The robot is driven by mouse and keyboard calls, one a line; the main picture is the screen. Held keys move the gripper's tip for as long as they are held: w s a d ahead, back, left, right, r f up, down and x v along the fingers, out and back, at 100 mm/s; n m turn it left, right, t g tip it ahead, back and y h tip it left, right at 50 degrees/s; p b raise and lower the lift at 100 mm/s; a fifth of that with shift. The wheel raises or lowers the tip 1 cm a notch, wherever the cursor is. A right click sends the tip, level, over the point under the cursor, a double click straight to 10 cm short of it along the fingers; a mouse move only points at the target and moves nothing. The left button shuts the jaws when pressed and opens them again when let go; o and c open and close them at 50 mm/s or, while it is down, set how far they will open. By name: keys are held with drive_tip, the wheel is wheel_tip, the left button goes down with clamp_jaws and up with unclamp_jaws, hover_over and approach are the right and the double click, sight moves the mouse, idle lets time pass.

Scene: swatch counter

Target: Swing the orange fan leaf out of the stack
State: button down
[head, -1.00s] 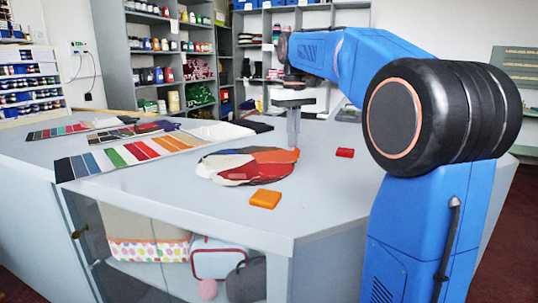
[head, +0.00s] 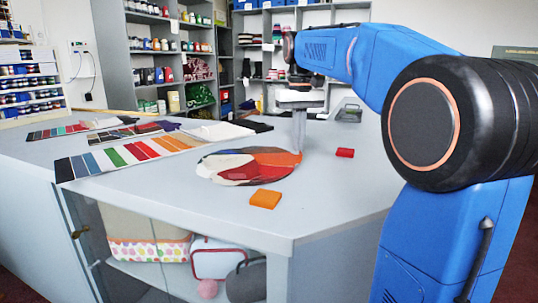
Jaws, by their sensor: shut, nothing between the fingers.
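The fan stack (head: 232,172) lies on the counter, a flat fan of white, red, dark and orange leaves. The orange leaf (head: 284,158) is at the right side of the stack, its outer end sticking out toward my gripper. My gripper (head: 299,148) points down at the right end of the orange leaf, its fingers shut with nothing between them. The fingertips are at or very close to the leaf's edge; I cannot tell whether they touch it.
An orange block (head: 265,199) lies in front of the stack and a red block (head: 345,153) to the right of my gripper. A colour swatch strip (head: 130,152) lies behind left. The counter (head: 335,190) is clear at the front right.

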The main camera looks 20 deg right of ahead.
drive_tip(key=shift+s, duration=0.15)
drive_tip(key=shift+s+a+m, duration=0.2)
drive_tip(key=shift+s+m, duration=0.35)
drive_tip(key=shift+s, duration=0.1)
drive_tip(key=shift+s+a+m, duration=0.2)
drive_tip(key=shift+s+m, duration=0.35)
drive_tip(key=shift+s, duration=0.05)
drive_tip(key=shift+s, duration=0.1)
drive_tip(key=shift+s+a+m, duration=0.3)
drive_tip(key=shift+s+m, duration=0.2)
drive_tip(key=shift+s, duration=0.1)
drive_tip(key=shift+s+a+m, duration=0.3)
drive_tip(key=shift+s+m, duration=0.2)
drive_tip(key=shift+s, duration=0.05)
drive_tip(key=shift+s+a, duration=0.1)
drive_tip(key=shift+s+a+m, duration=0.75)
drive_tip(key=shift+s+m, duration=0.25)
drive_tip(key=shift+s, duration=0.05)
